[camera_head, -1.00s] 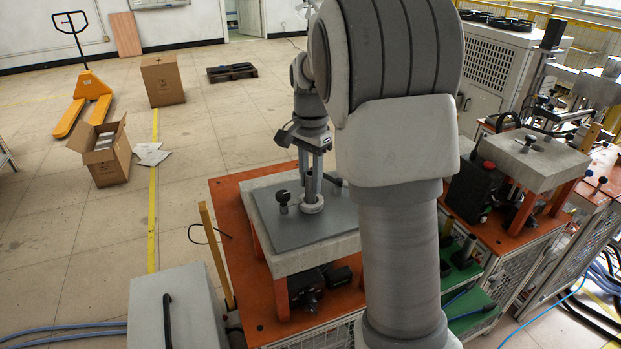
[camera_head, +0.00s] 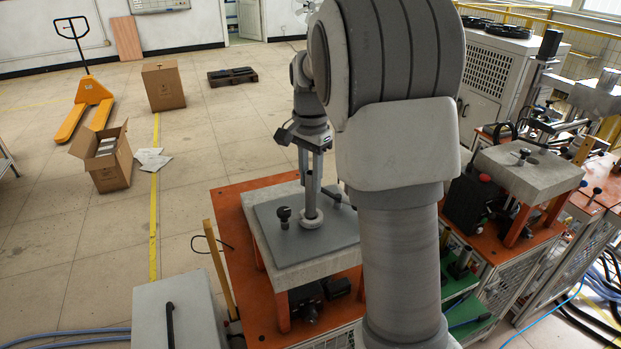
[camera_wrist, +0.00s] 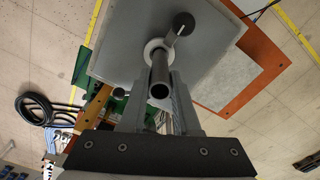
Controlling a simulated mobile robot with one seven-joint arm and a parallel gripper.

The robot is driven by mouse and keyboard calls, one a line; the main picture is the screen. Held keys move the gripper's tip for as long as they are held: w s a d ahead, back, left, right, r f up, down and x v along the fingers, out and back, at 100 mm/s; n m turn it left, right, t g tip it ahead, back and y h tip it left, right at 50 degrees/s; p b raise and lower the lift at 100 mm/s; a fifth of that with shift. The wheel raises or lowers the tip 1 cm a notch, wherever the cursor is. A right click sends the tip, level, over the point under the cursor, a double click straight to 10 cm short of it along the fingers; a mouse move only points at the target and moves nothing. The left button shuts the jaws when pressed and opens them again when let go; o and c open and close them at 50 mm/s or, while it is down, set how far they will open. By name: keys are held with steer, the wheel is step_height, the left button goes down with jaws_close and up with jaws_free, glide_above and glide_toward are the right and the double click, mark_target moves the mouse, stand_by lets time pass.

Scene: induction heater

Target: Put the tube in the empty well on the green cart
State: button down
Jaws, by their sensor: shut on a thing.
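The tube (camera_wrist: 161,72) is a dark grey hollow metal cylinder, upright between my fingers in the wrist view. My gripper (camera_head: 312,182) is shut on it above the grey plate of the orange cart (camera_head: 257,335). A pale ring (camera_head: 312,219) on that plate lies at the tube's lower end; I cannot tell whether the tube is still inside it. The green cart (camera_head: 474,331) is right of my arm, partly hidden by it. Dark cylinders (camera_head: 461,262) stand on it. Its empty well cannot be made out.
A black knob (camera_head: 284,213) stands on the plate close left of the tube. Another orange bench with a grey block (camera_head: 525,166) is at right. A grey box with a handle (camera_head: 178,310) is at front left. The floor at left is open, with cartons and a yellow pallet truck (camera_head: 88,98).

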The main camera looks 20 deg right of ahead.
step_height(320, 180, up, 4)
steer(key=p, duration=0.3)
stand_by(0.4)
steer(key=shift+f, duration=0.1)
